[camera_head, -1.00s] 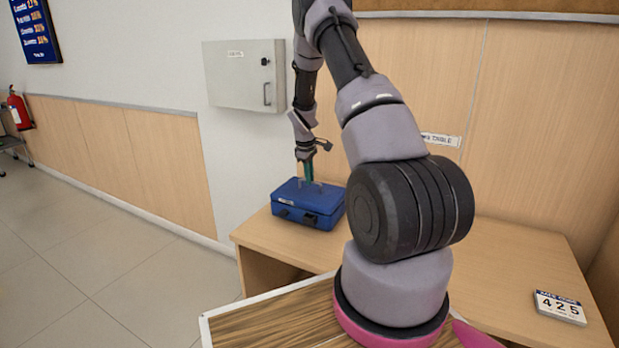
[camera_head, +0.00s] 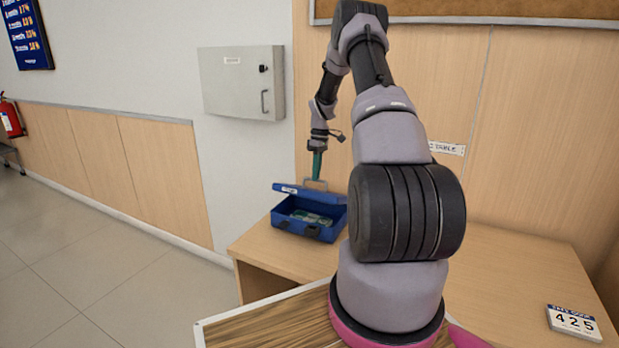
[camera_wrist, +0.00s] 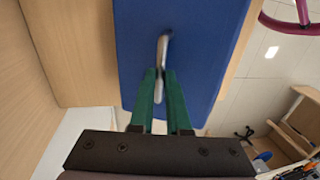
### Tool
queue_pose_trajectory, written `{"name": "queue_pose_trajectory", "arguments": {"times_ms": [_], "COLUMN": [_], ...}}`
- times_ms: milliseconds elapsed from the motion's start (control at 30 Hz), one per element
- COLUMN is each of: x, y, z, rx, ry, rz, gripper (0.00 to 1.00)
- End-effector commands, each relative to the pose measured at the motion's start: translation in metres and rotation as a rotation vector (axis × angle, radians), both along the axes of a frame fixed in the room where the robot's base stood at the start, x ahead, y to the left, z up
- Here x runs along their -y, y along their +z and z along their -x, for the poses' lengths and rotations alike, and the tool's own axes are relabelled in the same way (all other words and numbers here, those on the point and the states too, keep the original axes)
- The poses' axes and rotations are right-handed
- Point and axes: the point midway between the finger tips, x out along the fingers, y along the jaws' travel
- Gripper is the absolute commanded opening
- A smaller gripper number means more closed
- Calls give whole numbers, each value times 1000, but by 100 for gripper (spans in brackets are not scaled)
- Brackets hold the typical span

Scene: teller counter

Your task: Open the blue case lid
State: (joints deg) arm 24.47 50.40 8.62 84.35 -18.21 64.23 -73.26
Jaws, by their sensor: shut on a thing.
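The blue case (camera_head: 307,216) stands on the wooden desk with its lid (camera_head: 312,193) raised and tilted back. Its inside shows, with small greenish items (camera_head: 311,217) in it. In the wrist view the blue lid (camera_wrist: 185,40) fills the middle. A metal handle (camera_wrist: 162,50) stands out from the lid. My gripper (camera_head: 317,178) is at the handle above the lid. In the wrist view its green fingers (camera_wrist: 160,85) are shut on the handle, one on each side.
A grey wall cabinet (camera_head: 243,82) hangs above and left of the case. A small number block reading 425 (camera_head: 574,322) sits on the right of the desk (camera_head: 500,255). The desk between case and block is partly hidden by my arm.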

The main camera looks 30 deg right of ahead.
Motion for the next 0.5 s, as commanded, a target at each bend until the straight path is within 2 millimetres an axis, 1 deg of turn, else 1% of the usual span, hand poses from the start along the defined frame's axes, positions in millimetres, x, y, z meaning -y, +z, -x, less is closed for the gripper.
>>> {"name": "queue_pose_trajectory", "arguments": {"times_ms": [233,500], "x": [19,29], "y": [6,7], "z": [-10,-18], "rx": [6,3], "ry": [-2,-1], "rz": [4,4], "gripper": [0,0]}}
